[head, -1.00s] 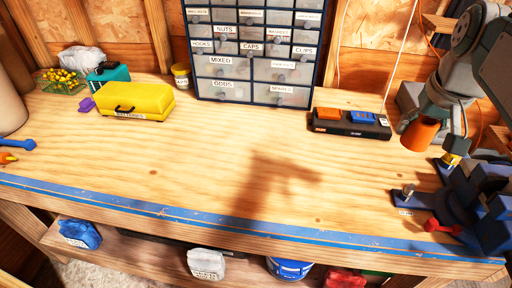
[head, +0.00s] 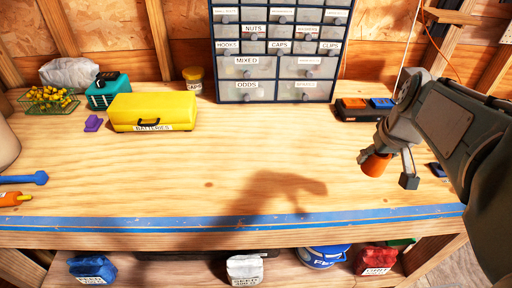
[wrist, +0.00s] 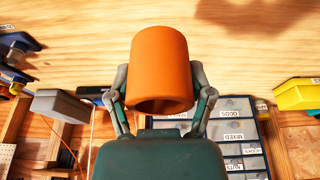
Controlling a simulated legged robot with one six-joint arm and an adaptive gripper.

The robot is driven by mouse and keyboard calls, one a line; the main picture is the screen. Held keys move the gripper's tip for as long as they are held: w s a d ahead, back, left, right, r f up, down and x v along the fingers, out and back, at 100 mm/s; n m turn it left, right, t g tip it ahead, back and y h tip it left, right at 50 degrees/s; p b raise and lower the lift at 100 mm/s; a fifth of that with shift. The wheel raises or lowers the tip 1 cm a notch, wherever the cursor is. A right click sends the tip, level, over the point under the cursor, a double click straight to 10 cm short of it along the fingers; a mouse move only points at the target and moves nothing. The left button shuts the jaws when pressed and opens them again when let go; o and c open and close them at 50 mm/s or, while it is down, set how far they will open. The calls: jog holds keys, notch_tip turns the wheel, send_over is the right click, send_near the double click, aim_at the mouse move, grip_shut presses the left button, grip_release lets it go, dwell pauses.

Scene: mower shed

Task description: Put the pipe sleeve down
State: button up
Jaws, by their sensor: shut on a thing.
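The pipe sleeve (head: 375,164) is a short orange tube. My gripper (head: 387,167) is shut on it and holds it over the right part of the wooden workbench (head: 150,185), tilted in the head view. In the wrist view the sleeve (wrist: 160,66) sits between the two fingers of my gripper (wrist: 160,88), with its open end toward the camera. The head view does not clearly show how high it is above the bench. My arm hides part of the bench's right end.
A drawer cabinet (head: 277,69) stands at the back, with a black charger holding orange and blue blocks (head: 365,106) to its right. A yellow batteries case (head: 152,112), teal box (head: 109,94) and wire basket (head: 48,103) stand at the left. The bench's middle is clear.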

send_over(309, 176)
jog(key=s, duration=0.2)
jog(key=f, duration=0.9)
jog(key=shift+w, duration=0.2)
jog(key=shift+w+d+f, duration=0.15)
jog(key=shift+d, duration=0.05)
jog(key=x, duration=0.3)
jog(key=shift+s+f, duration=0.2)
jog(key=shift+s, duration=0.1)
jog(key=shift+a+f, duration=0.15)
jog(key=shift+f, duration=0.15)
jog(key=shift+a, duration=0.5)
jog(key=shift+d+f, duration=0.1)
jog(key=shift+f, duration=0.05)
jog(key=o, duration=1)
jog(key=shift+d, duration=0.4)
